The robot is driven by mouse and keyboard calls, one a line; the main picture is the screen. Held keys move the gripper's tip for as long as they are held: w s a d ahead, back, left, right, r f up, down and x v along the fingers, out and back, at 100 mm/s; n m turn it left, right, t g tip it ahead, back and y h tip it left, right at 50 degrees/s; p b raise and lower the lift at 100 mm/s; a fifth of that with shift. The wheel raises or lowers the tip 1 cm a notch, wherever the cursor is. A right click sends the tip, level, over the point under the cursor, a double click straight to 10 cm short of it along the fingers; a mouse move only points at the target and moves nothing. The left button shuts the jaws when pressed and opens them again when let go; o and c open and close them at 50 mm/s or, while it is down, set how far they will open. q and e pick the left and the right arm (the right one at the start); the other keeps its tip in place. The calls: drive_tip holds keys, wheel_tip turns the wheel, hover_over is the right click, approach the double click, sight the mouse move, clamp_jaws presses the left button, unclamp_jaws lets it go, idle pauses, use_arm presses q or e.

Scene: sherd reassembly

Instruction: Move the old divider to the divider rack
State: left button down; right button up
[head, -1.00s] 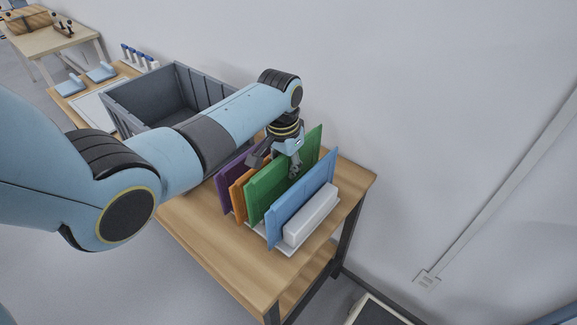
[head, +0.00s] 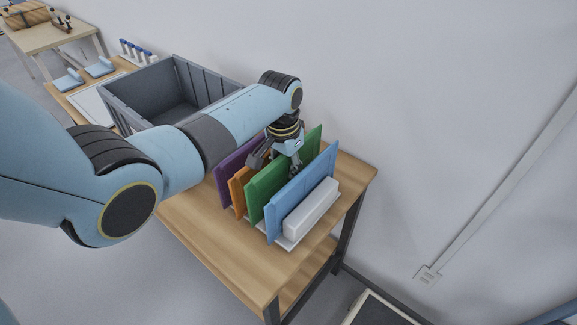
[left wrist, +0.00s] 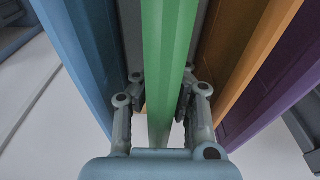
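Purple (head: 232,167), orange (head: 238,188), green (head: 262,190) and blue (head: 290,205) dividers stand upright in a row on a white base on the wooden table; no mark shows which is old. My left gripper (head: 283,160) points down at the green divider's top edge. In the left wrist view its fingers (left wrist: 162,85) stand on both sides of the green divider (left wrist: 166,40), leaning inward close to its faces. I cannot tell whether they press on it. The blue divider (left wrist: 80,50) and orange divider (left wrist: 250,55) flank the fingers. My right gripper is out of view.
A white block (head: 312,208) lies beside the blue divider. A grey bin (head: 125,112) stands left of the dividers, partly hidden by my arm. The table's front (head: 240,262) is clear. A wall rises behind.

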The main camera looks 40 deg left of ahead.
use_arm(q)
drive_tip(key=shift+f+b, duration=0.5)
drive_tip(key=shift+f, duration=0.4)
drive_tip(key=c, duration=1.4)
unclamp_jaws()
drive_tip(key=r, duration=0.4)
drive_tip(key=s+r, duration=0.1)
drive_tip(key=r, duration=0.7)
drive_tip(key=shift+s, duration=0.25)
